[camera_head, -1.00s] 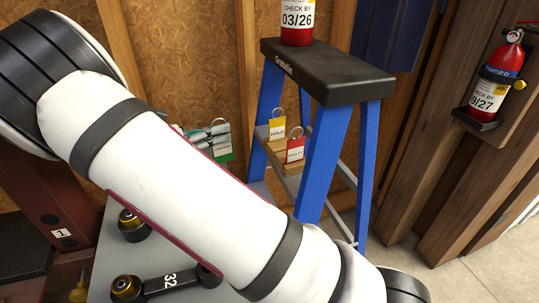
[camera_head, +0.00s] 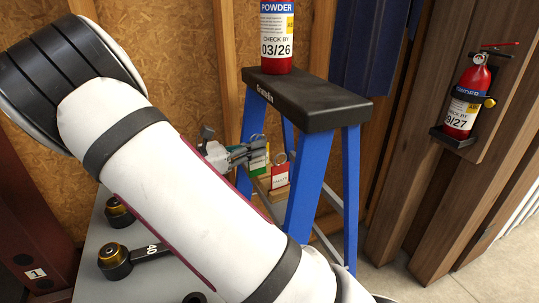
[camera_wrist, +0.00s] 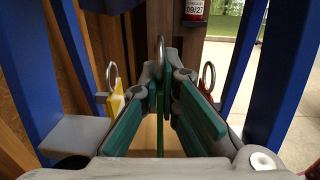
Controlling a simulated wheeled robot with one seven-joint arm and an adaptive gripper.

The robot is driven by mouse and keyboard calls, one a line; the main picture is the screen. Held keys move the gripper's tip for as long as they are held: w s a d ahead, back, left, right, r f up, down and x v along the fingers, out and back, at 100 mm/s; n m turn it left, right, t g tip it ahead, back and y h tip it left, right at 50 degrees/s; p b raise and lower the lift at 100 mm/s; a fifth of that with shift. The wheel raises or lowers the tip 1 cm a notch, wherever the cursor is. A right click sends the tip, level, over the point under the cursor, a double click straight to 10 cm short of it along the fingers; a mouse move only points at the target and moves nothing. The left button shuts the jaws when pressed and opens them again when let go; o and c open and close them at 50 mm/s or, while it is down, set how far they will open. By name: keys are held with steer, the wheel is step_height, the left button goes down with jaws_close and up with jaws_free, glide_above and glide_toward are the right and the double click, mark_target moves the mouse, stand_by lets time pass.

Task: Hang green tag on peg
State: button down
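The green tag (camera_wrist: 160,118) is edge-on between my gripper's green-padded fingers (camera_wrist: 162,85) in the wrist view, with its metal ring standing above the fingertips. In the head view, the green tag (camera_head: 257,163) shows at the tips of my gripper (camera_head: 240,154), in front of the yellow tag. The yellow tag (camera_wrist: 117,104) is left of the fingers in the wrist view, and the red tag (camera_head: 280,177) is to the right. Both stand at a wooden block (camera_head: 272,194) on the ladder. The peg for the green tag cannot be made out; the fingers hide much of the block.
The blue stepladder (camera_head: 308,185) frames the tag area, with its legs close on both sides. A fire extinguisher (camera_head: 277,40) stands on its black top (camera_head: 305,98). Another extinguisher (camera_head: 466,98) is on the wooden wall.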

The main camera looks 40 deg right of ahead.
steer(key=shift+s+d, duration=0.2)
steer(key=shift+d, duration=0.7)
steer(key=d+f, duration=0.2)
steer(key=shift+s+d+f, duration=0.15)
steer(key=shift+s+f, duration=0.05)
steer(key=shift+f, duration=0.35)
steer(key=shift+f, duration=0.25)
steer(key=c, duration=1.8)
jaws_free()
steer(key=shift+b, duration=0.35)
steer(key=w+a, duration=0.1)
steer(key=a, duration=0.6)
steer(key=shift+w+a+f, duration=0.15)
steer(key=shift+w+a, duration=0.05)
